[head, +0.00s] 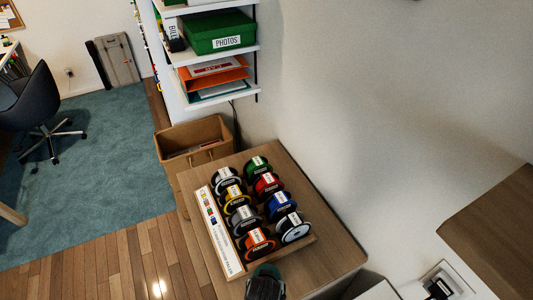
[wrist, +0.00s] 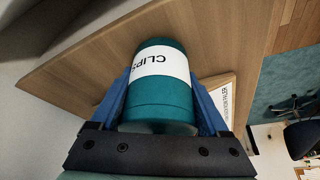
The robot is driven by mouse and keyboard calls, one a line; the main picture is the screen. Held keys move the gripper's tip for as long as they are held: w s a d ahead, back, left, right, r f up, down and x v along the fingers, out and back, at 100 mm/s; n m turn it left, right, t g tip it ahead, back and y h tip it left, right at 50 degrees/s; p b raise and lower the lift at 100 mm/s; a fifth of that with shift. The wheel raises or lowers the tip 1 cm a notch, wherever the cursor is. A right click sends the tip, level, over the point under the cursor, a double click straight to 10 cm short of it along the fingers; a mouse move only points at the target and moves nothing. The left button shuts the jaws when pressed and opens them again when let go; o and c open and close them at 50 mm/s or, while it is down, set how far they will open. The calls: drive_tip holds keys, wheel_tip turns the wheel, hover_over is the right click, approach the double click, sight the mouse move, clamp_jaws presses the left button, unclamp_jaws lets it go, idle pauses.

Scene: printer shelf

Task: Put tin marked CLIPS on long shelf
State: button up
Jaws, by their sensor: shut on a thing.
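The teal tin marked CLIPS (wrist: 160,95) fills the middle of the wrist view, its white label reading upside down. My gripper (wrist: 163,85) is shut on it, with one blue finger on each side. In the head view the tin's teal top (head: 267,270) shows at the bottom edge, in front of the wooden cabinet, with my gripper (head: 265,287) partly cut off. White wall shelves (head: 232,95) stand at the upper middle; I cannot tell which board is the long shelf.
Several labelled spools sit in a rack (head: 217,232) on the wooden cabinet top (head: 335,268). The shelves hold a green PHOTOS box (head: 220,33) and an orange tray (head: 212,76). A brown bin (head: 190,135) stands behind the cabinet. A wooden surface (head: 495,235) juts in at right.

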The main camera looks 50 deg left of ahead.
drive_tip(key=shift+f, duration=0.2)
drive_tip(key=shift+f, duration=0.15)
drive_tip(key=o, duration=1.6)
drive_tip(key=shift+c, duration=0.2)
